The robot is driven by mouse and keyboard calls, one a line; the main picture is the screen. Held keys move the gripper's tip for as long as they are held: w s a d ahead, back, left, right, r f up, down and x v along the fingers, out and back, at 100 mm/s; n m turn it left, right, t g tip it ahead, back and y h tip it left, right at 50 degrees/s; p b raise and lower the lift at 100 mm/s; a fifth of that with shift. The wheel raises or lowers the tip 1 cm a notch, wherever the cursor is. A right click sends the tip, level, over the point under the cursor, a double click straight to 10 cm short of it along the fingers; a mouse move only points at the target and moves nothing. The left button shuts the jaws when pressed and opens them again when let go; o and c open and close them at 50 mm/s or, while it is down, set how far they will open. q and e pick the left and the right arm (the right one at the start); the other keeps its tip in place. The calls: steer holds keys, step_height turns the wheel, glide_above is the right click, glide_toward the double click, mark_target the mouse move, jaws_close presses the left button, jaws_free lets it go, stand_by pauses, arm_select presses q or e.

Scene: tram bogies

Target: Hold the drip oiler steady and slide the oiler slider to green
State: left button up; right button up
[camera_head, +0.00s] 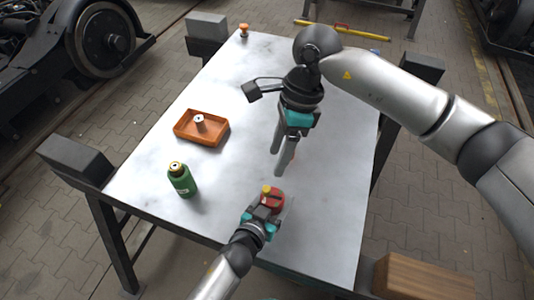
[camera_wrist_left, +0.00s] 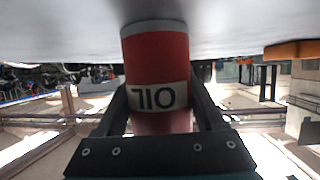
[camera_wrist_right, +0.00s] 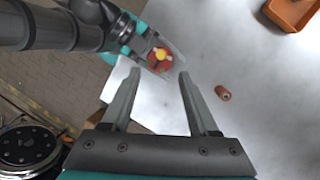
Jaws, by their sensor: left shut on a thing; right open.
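The drip oiler (camera_head: 278,194) is a red can with a yellow knob on top, upright at the table's near edge. In the left wrist view its red body (camera_wrist_left: 155,50) carries a white band reading "OIL", upside down. My left gripper (camera_head: 268,205) is shut around this body. The oiler's top also shows in the right wrist view (camera_wrist_right: 160,58); the slider and any green mark are too small to tell. My right gripper (camera_head: 281,160) is open and empty, pointing down above the table, beyond the oiler and apart from it. It also shows in the right wrist view (camera_wrist_right: 155,95).
A green bottle (camera_head: 182,180) stands at the table's left. An orange-brown tray (camera_head: 187,138) behind it holds a small pale-topped piece (camera_head: 199,120). A small orange object (camera_head: 244,30) stands at the far edge. The right part of the pale table (camera_head: 345,150) is clear.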

mark_target(266, 189)
steer(key=f+m+h, duration=0.1)
steer(key=f+m, duration=0.2)
steer(key=m, duration=0.3)
steer(key=s+a+f+m+t, duration=0.1)
steer(key=f+m, duration=0.2)
steer(key=m, duration=0.4)
steer(key=a+f+m+t+h, duration=0.1)
steer(key=f+m, duration=0.3)
steer(key=m, duration=0.3)
steer(key=shift+s+a+h, duration=0.2)
steer(key=shift+s+h, duration=0.1)
steer(key=shift+s, duration=0.1)
steer(key=shift+r, duration=0.1)
jaws_close()
stand_by(0.4)
